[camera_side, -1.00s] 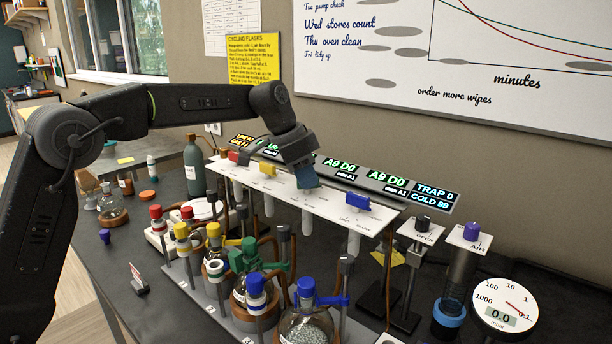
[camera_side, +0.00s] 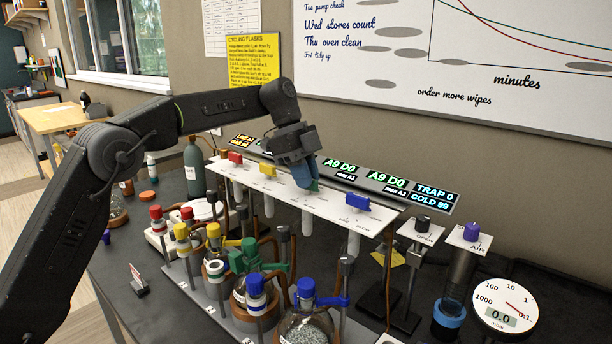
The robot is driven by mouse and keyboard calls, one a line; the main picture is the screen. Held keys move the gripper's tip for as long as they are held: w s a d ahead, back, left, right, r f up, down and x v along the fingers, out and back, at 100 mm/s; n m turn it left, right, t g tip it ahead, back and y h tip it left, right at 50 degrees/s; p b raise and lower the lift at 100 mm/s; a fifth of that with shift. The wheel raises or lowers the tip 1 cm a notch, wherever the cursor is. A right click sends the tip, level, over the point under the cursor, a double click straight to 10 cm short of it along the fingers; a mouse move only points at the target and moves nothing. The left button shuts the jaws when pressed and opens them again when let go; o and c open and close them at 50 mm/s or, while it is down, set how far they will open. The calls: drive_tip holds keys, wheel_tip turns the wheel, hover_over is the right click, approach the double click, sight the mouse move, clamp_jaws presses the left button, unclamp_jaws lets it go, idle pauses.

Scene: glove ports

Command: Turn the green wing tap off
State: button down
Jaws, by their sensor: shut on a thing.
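The green wing tap (camera_side: 314,186) sits on the white sloping panel (camera_side: 330,207), between the yellow wing tap and the blue wing tap. Only a small green part of it shows, below and right of my fingertips. My gripper (camera_side: 304,172) reaches down onto it from above, and its blue-grey fingers are shut on the tap. The fingers hide most of the wing, so its exact angle cannot be told.
On the same panel are a red wing tap (camera_side: 235,157), a yellow wing tap (camera_side: 268,170) and a blue wing tap (camera_side: 356,203). Lit displays (camera_side: 387,181) run behind it. Capped flasks and clamps crowd the front. A round gauge (camera_side: 505,305) stands at right.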

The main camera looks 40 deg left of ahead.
drive_tip(key=shift+m, duration=0.5)
drive_tip(key=c, duration=1.1)
unclamp_jaws()
drive_tip(key=shift+c, duration=0.2)
drive_tip(key=v, duration=0.7)
drive_tip(key=shift+r, duration=0.2)
drive_tip(key=shift+w+a, duration=0.1)
drive_tip(key=shift+a, duration=0.05)
